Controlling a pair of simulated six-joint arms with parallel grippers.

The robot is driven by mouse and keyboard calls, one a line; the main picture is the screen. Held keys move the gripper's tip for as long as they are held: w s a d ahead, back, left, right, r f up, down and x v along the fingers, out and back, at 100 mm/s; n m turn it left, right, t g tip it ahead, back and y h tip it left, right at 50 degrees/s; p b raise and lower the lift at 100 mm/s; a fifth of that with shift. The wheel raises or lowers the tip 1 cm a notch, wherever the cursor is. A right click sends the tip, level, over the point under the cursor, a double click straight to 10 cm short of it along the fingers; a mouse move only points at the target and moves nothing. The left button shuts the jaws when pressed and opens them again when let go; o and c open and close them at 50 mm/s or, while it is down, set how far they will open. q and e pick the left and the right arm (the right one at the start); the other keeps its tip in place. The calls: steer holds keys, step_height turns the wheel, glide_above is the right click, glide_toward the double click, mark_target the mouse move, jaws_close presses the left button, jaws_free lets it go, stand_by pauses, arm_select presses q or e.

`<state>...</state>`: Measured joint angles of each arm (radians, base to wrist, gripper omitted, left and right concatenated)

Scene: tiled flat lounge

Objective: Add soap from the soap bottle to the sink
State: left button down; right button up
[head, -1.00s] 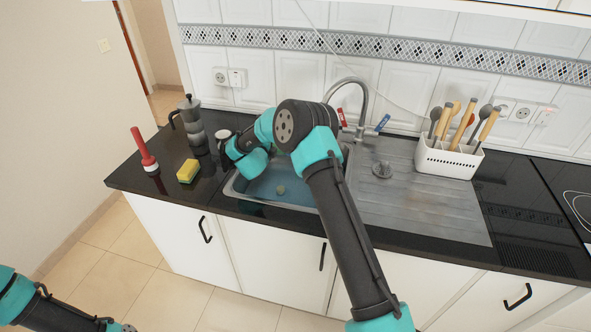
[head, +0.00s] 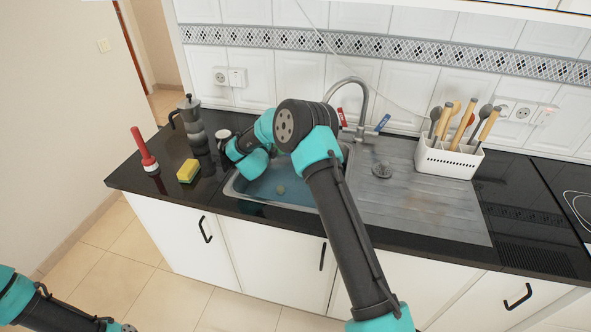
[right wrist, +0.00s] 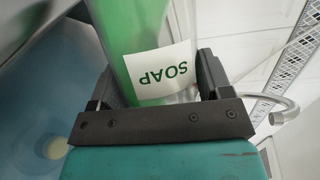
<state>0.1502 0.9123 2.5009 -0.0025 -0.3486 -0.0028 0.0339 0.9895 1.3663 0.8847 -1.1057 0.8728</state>
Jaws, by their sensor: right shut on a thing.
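The soap bottle (right wrist: 120,35) is green with a white label that reads SOAP upside down in the right wrist view. My right gripper (right wrist: 158,82) is shut on it, one dark finger on each side. In the head view my right arm reaches over the sink (head: 262,195), with its hand at the basin's back left; the bottle is mostly hidden there. The basin is bluish inside, with a small pale round spot on its floor. It also shows at the left of the right wrist view (right wrist: 35,110). Only part of my left arm shows at bottom left, its gripper out of frame.
A yellow sponge (head: 188,171), a red-handled brush (head: 143,148) and a moka pot (head: 191,120) stand left of the sink. The faucet (head: 362,92) rises behind it.

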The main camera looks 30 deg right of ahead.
steer(key=shift+s+r+m, duration=0.1)
steer(key=shift+r+m, duration=0.15)
steer(key=shift+m, duration=0.15)
stand_by(1.2)
steer(key=shift+f+n, duration=0.3)
steer(key=shift+n, duration=0.4)
steer(key=shift+r+n+g, duration=0.5)
steer(key=shift+n+g, duration=0.1)
steer(key=shift+n, duration=0.1)
steer(key=shift+d+r, duration=0.1)
steer(key=shift+r, duration=0.15)
